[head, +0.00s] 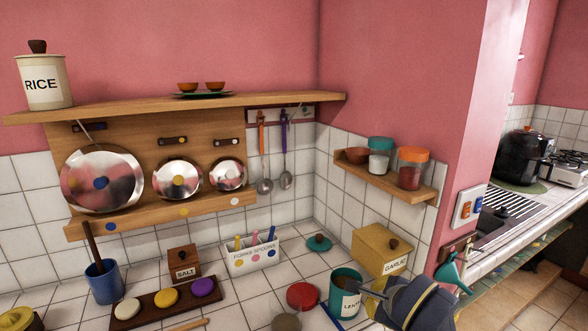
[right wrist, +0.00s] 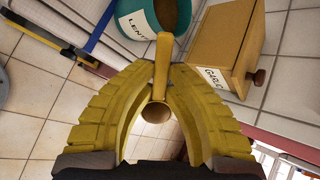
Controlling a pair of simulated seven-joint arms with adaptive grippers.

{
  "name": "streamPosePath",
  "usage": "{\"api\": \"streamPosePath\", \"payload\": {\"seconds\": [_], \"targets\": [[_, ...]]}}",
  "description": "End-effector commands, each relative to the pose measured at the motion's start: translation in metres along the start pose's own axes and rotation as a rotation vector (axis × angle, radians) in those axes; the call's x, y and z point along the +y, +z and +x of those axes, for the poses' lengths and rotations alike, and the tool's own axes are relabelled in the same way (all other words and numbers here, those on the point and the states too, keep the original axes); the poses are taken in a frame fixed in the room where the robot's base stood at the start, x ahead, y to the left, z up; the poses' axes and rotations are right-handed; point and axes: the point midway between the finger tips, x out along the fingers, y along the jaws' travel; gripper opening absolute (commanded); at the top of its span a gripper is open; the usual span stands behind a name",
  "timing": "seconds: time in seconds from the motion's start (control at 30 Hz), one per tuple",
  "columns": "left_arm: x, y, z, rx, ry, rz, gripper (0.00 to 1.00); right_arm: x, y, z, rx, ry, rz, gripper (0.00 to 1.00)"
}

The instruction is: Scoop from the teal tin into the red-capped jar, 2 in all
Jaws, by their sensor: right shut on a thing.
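The teal tin (head: 345,284), labelled LENT with the rest hidden, stands open on the counter. In the right wrist view the tin (right wrist: 133,22) shows brown contents. My right gripper (right wrist: 160,70) is shut on a yellow scoop handle (right wrist: 163,52). In the head view my right gripper (head: 376,291) is just right of the tin. A round red cap (head: 302,296) lies left of the tin. A greyish round top (head: 286,322) shows at the bottom edge; I cannot tell if it is the jar. My left gripper is out of view.
A wooden GARLIC box (head: 383,248) stands close behind my right gripper. A teal lid (head: 319,242) lies behind the tin. A white utensil holder (head: 253,256), a SALT box (head: 184,263) and a blue cup (head: 104,283) stand further left. A wall shelf (head: 385,178) holds jars above.

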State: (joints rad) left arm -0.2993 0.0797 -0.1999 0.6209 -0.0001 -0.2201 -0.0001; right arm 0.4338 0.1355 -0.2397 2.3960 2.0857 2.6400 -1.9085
Motion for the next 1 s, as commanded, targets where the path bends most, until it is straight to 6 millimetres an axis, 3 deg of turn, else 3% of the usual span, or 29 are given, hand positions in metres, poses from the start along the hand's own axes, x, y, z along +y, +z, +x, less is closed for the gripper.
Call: {"api": "streamPosePath", "payload": {"seconds": [0.43,0.8,1.0], "targets": [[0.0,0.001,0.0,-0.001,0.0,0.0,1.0,0.007,-0.01,0.005,0.013,0.011,0.006,0.0],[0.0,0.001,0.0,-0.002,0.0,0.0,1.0,-0.014,0.003,-0.004,0.037,0.063,0.002,0.0],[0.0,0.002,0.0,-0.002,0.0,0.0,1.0,-0.028,0.022,-0.011,0.038,0.095,-0.004,0.0]]}}
